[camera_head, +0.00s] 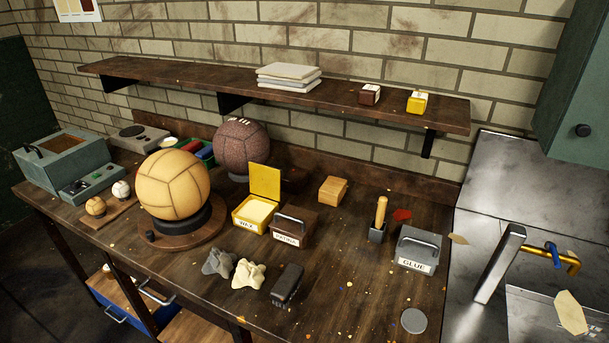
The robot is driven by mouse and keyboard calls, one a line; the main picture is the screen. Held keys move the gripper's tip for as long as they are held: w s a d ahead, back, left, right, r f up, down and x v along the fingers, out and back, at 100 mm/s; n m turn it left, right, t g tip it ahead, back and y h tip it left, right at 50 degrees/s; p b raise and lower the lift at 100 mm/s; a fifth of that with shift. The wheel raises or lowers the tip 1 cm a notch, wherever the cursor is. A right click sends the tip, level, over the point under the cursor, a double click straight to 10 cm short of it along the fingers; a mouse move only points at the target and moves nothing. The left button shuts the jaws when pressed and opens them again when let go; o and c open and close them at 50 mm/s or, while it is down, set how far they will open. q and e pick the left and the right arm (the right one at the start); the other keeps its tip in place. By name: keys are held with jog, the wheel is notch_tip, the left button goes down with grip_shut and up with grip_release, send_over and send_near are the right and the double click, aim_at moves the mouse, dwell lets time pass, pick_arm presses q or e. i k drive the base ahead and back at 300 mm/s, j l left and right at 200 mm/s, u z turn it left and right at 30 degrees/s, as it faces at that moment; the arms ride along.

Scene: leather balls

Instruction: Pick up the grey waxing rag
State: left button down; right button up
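A crumpled grey rag (218,262) lies on the wooden workbench (335,270), near its front edge. A cream rag (248,273) lies right beside it on the right; I cannot tell whether the two touch. Neither of my grippers is in the head view.
A large tan ball (173,184) sits on a round stand (180,234) left of the rags. An open yellow wax box (254,212) and a brown box (294,228) stand behind them. A dark brush (287,284) lies to the right.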

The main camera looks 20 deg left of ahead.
aim_at(218, 261)
jog(key=u, duration=1.3)
